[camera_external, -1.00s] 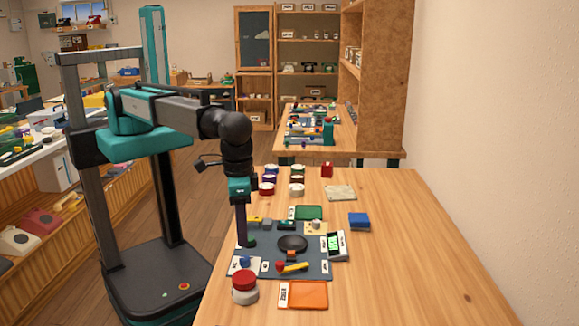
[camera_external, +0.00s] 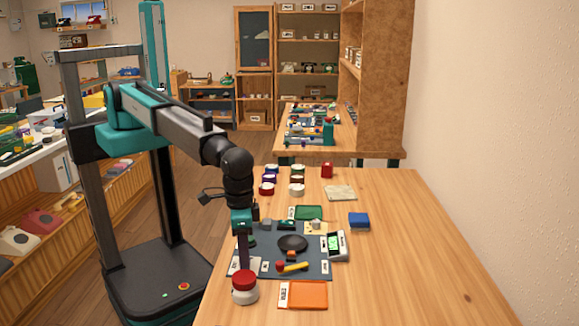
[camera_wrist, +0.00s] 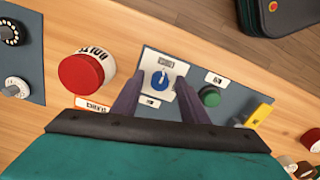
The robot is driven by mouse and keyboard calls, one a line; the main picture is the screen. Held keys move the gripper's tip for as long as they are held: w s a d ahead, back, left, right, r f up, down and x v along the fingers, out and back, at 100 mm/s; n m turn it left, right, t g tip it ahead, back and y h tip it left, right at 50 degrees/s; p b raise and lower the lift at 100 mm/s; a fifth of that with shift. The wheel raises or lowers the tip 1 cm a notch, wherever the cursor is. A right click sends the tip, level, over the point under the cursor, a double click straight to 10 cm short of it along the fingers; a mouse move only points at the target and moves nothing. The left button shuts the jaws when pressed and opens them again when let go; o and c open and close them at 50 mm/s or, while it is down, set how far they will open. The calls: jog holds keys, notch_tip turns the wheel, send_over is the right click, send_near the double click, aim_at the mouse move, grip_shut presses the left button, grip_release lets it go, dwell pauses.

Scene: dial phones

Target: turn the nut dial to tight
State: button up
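The dial is a blue round knob (camera_wrist: 160,80) with a white pointer mark, on a white labelled plate (camera_wrist: 166,64) in the wrist view. Its small labels are too blurred to read. In the external view my gripper hides the knob, and part of the plate (camera_external: 234,266) shows at the near left corner of the dark mat. My gripper (camera_wrist: 158,86) is open, with one purple-grey finger on each side of the knob. I cannot tell whether the fingers touch it. In the external view my gripper (camera_external: 243,266) points straight down over the plate.
A white jar with a red lid (camera_external: 244,281) stands close in front of my gripper. A green knob (camera_wrist: 210,96) is beside the plate. The grey-blue mat (camera_external: 318,262) also holds a black disc (camera_external: 292,243) and a yellow lever (camera_external: 293,267).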

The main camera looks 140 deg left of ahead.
jog(key=shift+c, duration=0.2)
grip_shut()
jog(key=shift+m+b, duration=0.3)
jog(key=shift+m, duration=0.3)
jog(key=m+b, duration=0.1)
jog(key=m, duration=0.2)
jog(key=shift+m, duration=0.3)
jog(key=m+b, duration=0.1)
jog(key=m, duration=0.3)
jog(key=shift+b, duration=0.35)
jog(key=m+b, duration=0.1)
jog(key=m, duration=0.3)
jog(key=shift+m, duration=2.6)
jog(key=shift+b, duration=0.3)
